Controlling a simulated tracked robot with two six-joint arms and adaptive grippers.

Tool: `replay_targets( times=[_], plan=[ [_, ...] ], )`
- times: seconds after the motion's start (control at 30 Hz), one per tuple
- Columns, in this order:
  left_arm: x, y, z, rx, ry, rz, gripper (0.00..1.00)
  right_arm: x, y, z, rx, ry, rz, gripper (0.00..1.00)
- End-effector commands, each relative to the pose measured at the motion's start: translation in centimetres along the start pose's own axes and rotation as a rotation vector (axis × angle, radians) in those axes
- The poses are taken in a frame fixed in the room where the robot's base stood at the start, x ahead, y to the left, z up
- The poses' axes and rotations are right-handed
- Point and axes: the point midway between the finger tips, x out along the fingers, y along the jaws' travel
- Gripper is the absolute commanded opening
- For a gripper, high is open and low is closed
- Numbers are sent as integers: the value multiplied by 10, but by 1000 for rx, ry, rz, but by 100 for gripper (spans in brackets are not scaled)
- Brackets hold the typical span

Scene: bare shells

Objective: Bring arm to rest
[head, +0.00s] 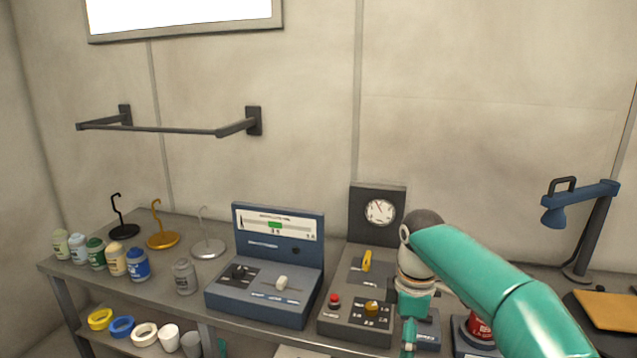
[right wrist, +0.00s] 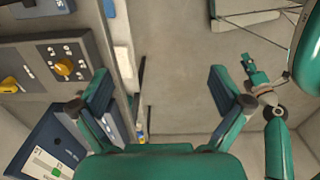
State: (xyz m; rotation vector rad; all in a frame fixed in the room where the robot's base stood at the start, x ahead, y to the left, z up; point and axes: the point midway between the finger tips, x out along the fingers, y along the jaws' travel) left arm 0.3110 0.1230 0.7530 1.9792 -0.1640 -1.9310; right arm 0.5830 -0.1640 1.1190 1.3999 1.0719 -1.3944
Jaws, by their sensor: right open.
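My right arm, teal, comes in from the right in the head view. Its gripper (head: 409,340) hangs in front of the grey control box, partly cut by the lower edge. In the right wrist view the right gripper (right wrist: 163,100) is open, its two fingers wide apart with nothing between them. My other arm shows at the right of that view, with what looks like the left gripper (right wrist: 255,72), too small to tell its jaw state.
The bench carries a blue console (head: 262,295), a grey control box (head: 345,322) with a yellow knob and red button, a dial gauge (head: 378,212), several paint jars and hooked stands. A blue lamp (head: 590,225) stands right. A wall rail (head: 170,130) is above. Open floor (right wrist: 185,70) lies below the right gripper.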

Motion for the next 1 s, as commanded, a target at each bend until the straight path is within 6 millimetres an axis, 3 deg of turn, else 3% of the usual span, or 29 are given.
replay_targets(
  times=[0.37, 0.63, 0.77, 0.9, 1.0],
  plan=[
    [0, 0, 0, 0, 1, 0, 40, 81, -1, -9, 131, 56, -28, 100],
    [0, 0, 0, 0, 0, 0, 40, 175, -26, -16, 328, 129, -81, 100],
    [0, 0, 0, 0, 0, 0, 40, 244, -65, -17, 525, 183, -139, 100],
    [0, 0, 0, 0, 0, 0, 40, 312, -130, -10, 818, 235, -211, 100],
    [0, 0, 0, 0, 0, 0, 40, 342, -179, 1, 1034, 252, -252, 100]
  ],
)
